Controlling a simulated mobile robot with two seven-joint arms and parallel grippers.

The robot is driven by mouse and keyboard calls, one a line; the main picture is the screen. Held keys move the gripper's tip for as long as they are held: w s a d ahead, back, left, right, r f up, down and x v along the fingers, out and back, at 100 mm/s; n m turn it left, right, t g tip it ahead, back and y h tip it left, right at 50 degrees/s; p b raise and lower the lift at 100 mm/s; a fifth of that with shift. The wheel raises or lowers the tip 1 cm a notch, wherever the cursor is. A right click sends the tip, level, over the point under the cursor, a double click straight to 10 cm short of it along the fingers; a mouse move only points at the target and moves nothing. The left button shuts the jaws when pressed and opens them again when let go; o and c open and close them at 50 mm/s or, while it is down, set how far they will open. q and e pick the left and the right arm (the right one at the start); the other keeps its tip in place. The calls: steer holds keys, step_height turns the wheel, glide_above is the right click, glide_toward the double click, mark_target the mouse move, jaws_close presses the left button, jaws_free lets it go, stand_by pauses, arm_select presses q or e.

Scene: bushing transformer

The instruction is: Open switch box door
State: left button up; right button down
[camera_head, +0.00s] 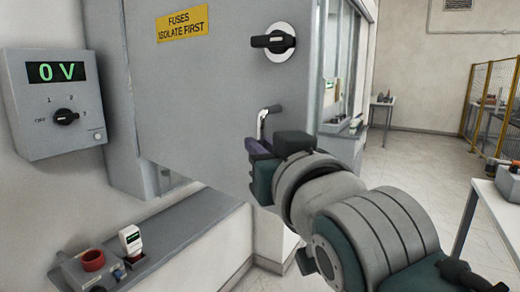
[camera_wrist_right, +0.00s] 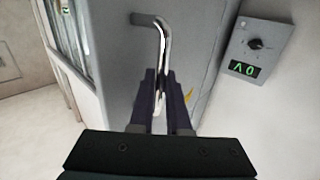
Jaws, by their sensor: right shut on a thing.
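The grey switch box door (camera_head: 210,85) fills the upper middle of the head view. It carries a yellow "FUSES ISOLATE FIRST" label (camera_head: 181,23) and a black rotary switch (camera_head: 273,41). A shiny bent metal handle (camera_head: 264,118) sits low near its right edge. My right gripper (camera_head: 258,148) is at this handle. In the right wrist view, its dark fingers (camera_wrist_right: 160,82) are shut on the lower bar of the handle (camera_wrist_right: 162,42). The fingers hide part of the bar. I cannot tell whether the door stands ajar. My left gripper is not in view.
A grey meter box (camera_head: 55,103) reading "0 V" hangs on the wall at the left. A grey ledge (camera_head: 185,225) below holds a red-topped part (camera_head: 93,261) and a small tester (camera_head: 131,241). Open floor (camera_head: 420,165) and a table (camera_head: 495,205) lie to the right.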

steer(key=shift+a+f, duration=0.1)
steer(key=c, duration=1.2)
jaws_free()
steer(key=shift+c, duration=0.2)
steer(key=o, duration=0.4)
steer(key=shift+c, duration=0.2)
steer(key=b+v, duration=0.1)
steer(key=v, duration=0.9)
